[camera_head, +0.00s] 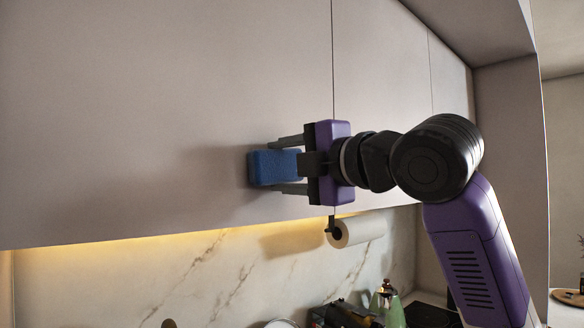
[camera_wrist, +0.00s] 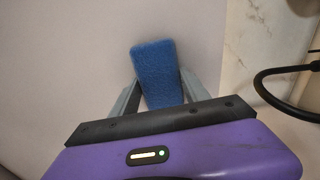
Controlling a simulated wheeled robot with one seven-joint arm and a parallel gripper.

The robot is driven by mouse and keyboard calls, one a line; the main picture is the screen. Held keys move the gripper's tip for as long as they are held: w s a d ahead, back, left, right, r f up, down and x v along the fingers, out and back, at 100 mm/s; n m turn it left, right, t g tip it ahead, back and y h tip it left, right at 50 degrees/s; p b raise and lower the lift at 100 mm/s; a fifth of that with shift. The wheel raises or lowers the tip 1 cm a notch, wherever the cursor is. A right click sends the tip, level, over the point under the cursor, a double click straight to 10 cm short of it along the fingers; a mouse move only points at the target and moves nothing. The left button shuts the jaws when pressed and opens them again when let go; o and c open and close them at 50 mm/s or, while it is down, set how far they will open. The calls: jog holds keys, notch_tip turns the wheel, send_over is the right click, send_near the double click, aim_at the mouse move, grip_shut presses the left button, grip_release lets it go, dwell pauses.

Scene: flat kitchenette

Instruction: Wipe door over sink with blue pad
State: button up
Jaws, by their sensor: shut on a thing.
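The blue pad (camera_head: 268,168) is held between the two grey fingers of my gripper (camera_head: 288,165), near the lower edge of the pale cabinet door (camera_head: 150,110). In the wrist view the blue pad (camera_wrist: 157,72) sits between the fingertips (camera_wrist: 158,92), with its far end toward the pale door face (camera_wrist: 70,60). My gripper is shut on the pad. The pad is at or very close to the door; I cannot tell whether it touches. The sink is not clearly visible.
A paper towel roll (camera_head: 360,230) hangs under the cabinets, just below my gripper. A marble backsplash (camera_head: 200,275) lies below. A dark curved tap-like tube (camera_wrist: 265,85) shows at the wrist view's right.

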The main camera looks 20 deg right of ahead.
jog(key=shift+s+d, duration=0.3)
jog(key=shift+s, duration=0.25)
jog(key=shift+b+v, duration=0.35)
jog(key=shift+v, duration=2.1)
jog(key=v, duration=0.3)
jog(key=shift+r, duration=0.1)
